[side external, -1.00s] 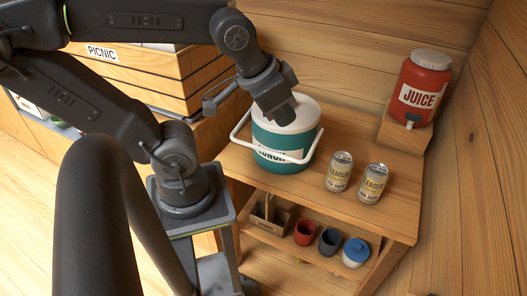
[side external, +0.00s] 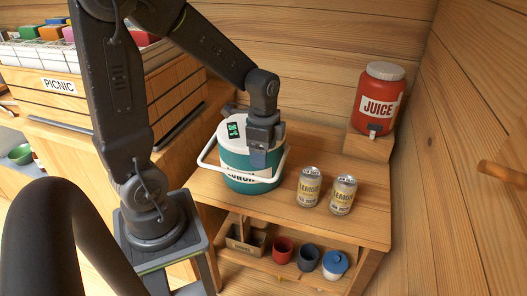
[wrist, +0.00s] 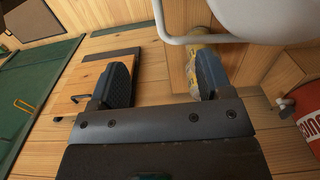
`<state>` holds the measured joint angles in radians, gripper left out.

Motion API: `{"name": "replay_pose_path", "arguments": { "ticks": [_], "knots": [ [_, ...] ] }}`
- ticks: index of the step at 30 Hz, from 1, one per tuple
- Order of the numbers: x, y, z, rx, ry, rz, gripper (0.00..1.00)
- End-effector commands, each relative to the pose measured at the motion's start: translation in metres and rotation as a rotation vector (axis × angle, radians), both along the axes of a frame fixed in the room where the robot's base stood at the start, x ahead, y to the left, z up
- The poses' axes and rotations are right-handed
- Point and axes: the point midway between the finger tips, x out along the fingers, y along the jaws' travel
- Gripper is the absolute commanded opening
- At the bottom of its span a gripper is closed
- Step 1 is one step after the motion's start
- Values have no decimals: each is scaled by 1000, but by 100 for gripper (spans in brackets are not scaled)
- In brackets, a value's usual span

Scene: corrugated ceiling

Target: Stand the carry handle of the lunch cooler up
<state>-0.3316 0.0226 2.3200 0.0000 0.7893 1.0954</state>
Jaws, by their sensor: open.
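The lunch cooler (side external: 232,160) is teal with a white lid and stands on the wooden table. Its white carry handle (side external: 215,172) is down, looping low across the front. In the wrist view the handle (wrist: 201,39) curves past the tip of the right finger, beside the pale cooler lid (wrist: 272,18). My gripper (side external: 259,160) points down at the front right of the cooler, above the handle. In the wrist view my gripper (wrist: 162,75) has its fingers wide apart with nothing held. The handle's far-side pivot is hidden.
Two lemon cans (side external: 310,187) (side external: 342,195) stand right of the cooler. A red juice dispenser (side external: 379,98) sits on a wooden block at the back right. Cups (side external: 283,250) and a caddy (side external: 246,238) are on the lower shelf. A picnic crate (side external: 88,92) is at left.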

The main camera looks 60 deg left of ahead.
Motion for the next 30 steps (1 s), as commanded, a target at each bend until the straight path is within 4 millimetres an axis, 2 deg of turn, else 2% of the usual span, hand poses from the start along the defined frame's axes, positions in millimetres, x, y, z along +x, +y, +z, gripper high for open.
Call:
{"name": "replay_pose_path", "arguments": {
  "ticks": [8,30],
  "knots": [
    [1,2,-15,-4,13,-21,72],
    [0,2,-84,-4,13,-20,72]
  ]
}}
